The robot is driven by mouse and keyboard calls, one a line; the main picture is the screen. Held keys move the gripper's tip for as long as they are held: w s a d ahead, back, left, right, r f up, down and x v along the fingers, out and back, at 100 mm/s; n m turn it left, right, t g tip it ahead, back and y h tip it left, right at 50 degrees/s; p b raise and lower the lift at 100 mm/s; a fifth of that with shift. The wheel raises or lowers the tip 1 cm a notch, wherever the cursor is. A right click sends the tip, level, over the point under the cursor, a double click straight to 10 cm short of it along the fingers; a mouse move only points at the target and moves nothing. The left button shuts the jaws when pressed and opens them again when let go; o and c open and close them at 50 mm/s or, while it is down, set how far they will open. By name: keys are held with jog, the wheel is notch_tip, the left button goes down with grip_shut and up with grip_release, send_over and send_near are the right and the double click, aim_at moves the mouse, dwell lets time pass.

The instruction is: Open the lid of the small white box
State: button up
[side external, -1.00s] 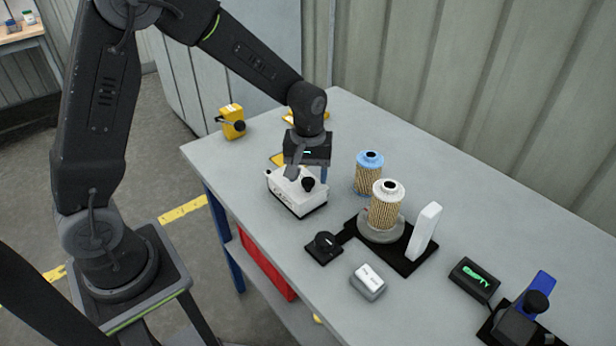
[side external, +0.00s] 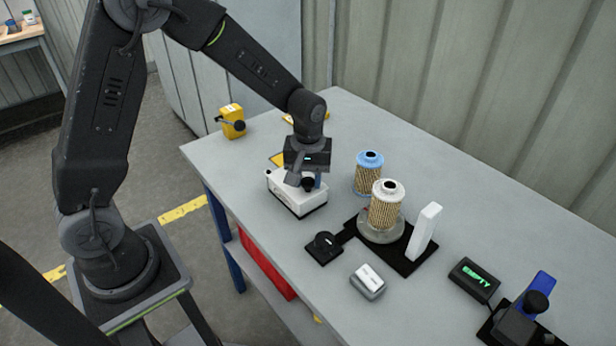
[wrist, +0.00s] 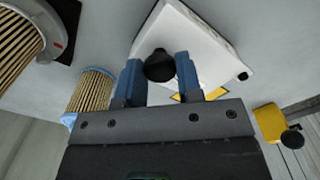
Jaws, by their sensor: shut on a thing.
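The small white box (side external: 284,195) stands on the grey table below my gripper, and its lid looks closed. It also shows in the wrist view (wrist: 203,45), with a black round knob (wrist: 159,66) on its lid. My gripper (wrist: 160,72) has its two blue fingers on either side of this knob and is shut on it. In the side view my gripper (side external: 306,181) is over the right part of the lid and partly hides the knob.
A blue-capped filter (side external: 369,173) and a white-capped filter (side external: 386,207) on a round base stand to the right. A white upright block (side external: 424,231), a black knob unit (side external: 323,246), a grey box (side external: 367,281) and an "EMPTY" display (side external: 474,280) are nearer. A yellow device (side external: 232,122) stands at the far-left edge.

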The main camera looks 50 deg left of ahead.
grip_shut()
jog(key=shift+s+d+m, duration=0.15)
jog(key=shift+s+m, duration=0.6)
jog(key=shift+s+d+m, duration=0.15)
jog(key=shift+s+m, duration=0.55)
jog(key=shift+m, duration=0.05)
jog(key=s+m, duration=0.4)
jog(key=shift+s+a+m, duration=0.2)
jog(key=shift+a+m, duration=0.1)
jog(key=shift+a, duration=0.05)
jog(key=s+a+m, duration=0.2)
jog(key=s+m, duration=0.1)
jog(key=s+a+m, duration=0.1)
jog(key=m, duration=0.1)
jog(key=shift+s, duration=0.15)
jog(key=shift+s+a+m, duration=0.55)
jog(key=shift+a+m, duration=0.25)
jog(key=shift+m, duration=0.3)
jog(key=shift+s+a+m, duration=0.5)
jog(key=shift+a+m, duration=0.3)
jog(key=shift+m, duration=0.3)
